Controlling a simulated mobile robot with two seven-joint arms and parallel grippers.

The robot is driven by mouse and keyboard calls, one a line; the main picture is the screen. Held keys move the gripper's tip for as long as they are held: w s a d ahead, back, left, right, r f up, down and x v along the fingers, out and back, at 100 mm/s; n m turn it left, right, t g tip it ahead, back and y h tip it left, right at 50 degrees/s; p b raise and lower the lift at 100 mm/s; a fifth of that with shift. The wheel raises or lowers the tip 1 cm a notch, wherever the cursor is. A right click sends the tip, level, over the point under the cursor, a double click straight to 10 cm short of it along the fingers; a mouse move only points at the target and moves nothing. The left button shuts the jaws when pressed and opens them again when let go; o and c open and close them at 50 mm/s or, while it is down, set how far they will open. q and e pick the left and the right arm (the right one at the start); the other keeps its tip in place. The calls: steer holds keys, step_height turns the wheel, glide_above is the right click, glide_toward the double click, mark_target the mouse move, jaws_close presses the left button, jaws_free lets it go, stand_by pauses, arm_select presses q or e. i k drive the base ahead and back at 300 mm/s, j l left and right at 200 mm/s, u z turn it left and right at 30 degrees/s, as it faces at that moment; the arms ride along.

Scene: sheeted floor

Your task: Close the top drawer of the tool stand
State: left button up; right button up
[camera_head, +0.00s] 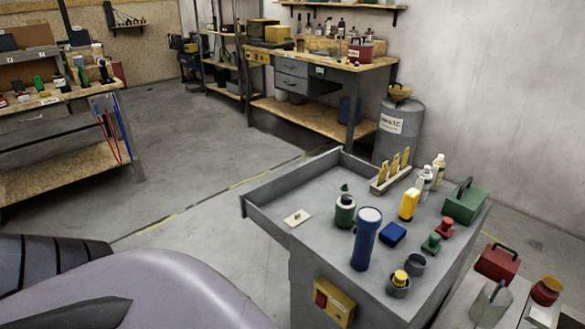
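A grey stand (318,215) with a raised rim fills the centre right. Its left end (262,222) juts out past the body below; I cannot tell whether this is an open drawer or a fixed tray. No drawer handle shows on it. On it are a blue cylinder (366,238), a green-and-grey cylinder (345,212), a blue block (392,233) and a yellow bottle (409,204). A yellow box with a red switch (333,302) is on its side. Neither gripper is in view; only parts of my own body show at lower left.
A wooden-topped workbench (340,67) with grey drawers (291,76) that look shut stands at the back. Another workbench (60,165) is at left. A grey drum (400,138) stands behind the stand. A red box (497,262) is at lower right. Open floor (200,180) lies between.

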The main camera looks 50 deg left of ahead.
mark_target(313, 185)
steer(key=j+z, duration=0.1)
steer(key=j, duration=0.7)
steer(key=k+j, duration=0.1)
steer(key=j, duration=0.7)
steer(key=j+z, duration=0.15)
steer(key=j, duration=1.35)
steer(key=k+j+z, duration=0.1)
steer(key=j, duration=0.6)
steer(key=j+z, duration=0.1)
steer(key=j, duration=0.6)
steer(key=k+j, duration=0.15)
steer(key=j, duration=0.5)
steer(key=i+j+z, duration=0.15)
steer(key=z, duration=0.15)
steer(key=i+j+z, duration=0.3)
steer(key=k+l, duration=0.1)
